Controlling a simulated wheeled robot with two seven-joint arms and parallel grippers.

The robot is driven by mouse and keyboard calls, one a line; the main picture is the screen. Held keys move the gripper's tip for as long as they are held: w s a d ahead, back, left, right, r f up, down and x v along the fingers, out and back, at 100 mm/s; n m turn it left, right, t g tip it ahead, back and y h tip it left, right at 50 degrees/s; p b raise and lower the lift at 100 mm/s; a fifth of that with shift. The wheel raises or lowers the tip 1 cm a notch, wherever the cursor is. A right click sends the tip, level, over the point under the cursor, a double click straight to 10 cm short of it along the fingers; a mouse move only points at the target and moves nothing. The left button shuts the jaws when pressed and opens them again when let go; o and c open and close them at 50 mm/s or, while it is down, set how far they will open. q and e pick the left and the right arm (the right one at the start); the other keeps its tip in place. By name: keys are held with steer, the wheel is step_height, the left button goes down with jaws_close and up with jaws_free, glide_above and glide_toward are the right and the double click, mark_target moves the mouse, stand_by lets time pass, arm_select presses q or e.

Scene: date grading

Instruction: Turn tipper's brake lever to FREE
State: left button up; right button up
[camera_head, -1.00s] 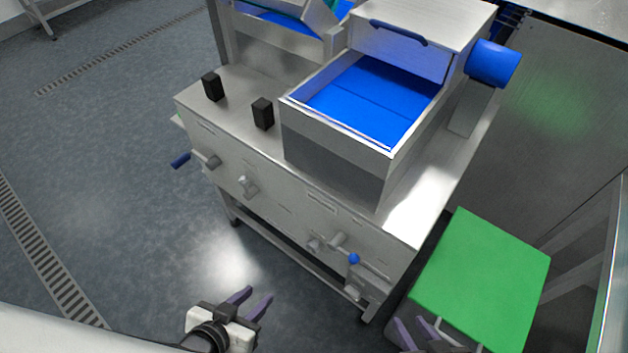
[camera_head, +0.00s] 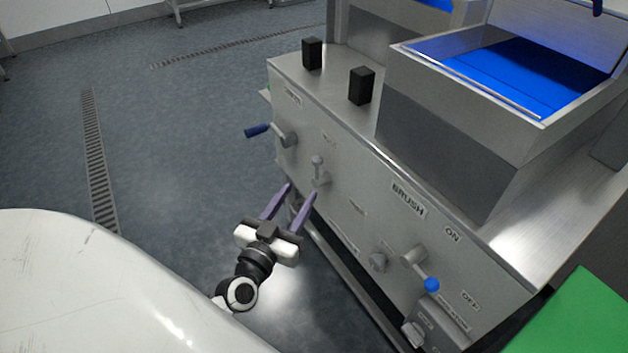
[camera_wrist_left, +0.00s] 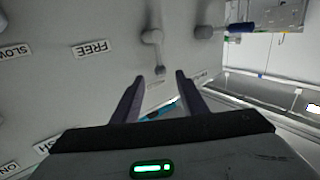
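In the left wrist view, turned upside down, the lever (camera_wrist_left: 155,42) stands beside a FREE label (camera_wrist_left: 90,48). My left gripper (camera_head: 300,190) is open and empty, its two purple fingers pointing at the panel just below and left of the lever. In the left wrist view the lever's tip appears between the fingertips (camera_wrist_left: 159,76); I cannot tell whether they touch. My right gripper is out of view.
A blue-handled crank (camera_head: 270,132) is left of the lever. A blue-knobbed lever (camera_head: 418,266) and a grey knob (camera_head: 377,261) are to the right, below the BRUSH label (camera_head: 408,198). A green surface (camera_head: 570,318) is at lower right. The floor left of the machine is clear.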

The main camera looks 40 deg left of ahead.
mark_target(316, 166)
arm_select(q)
steer(key=w, duration=0.3)
steer(key=w+a, duration=0.1)
steer(key=w, duration=0.2)
steer(key=w+a+b, duration=0.1)
steer(key=w, duration=0.2)
steer(key=shift+w+r, duration=0.1)
steer(key=shift+w, duration=0.25)
jaws_close()
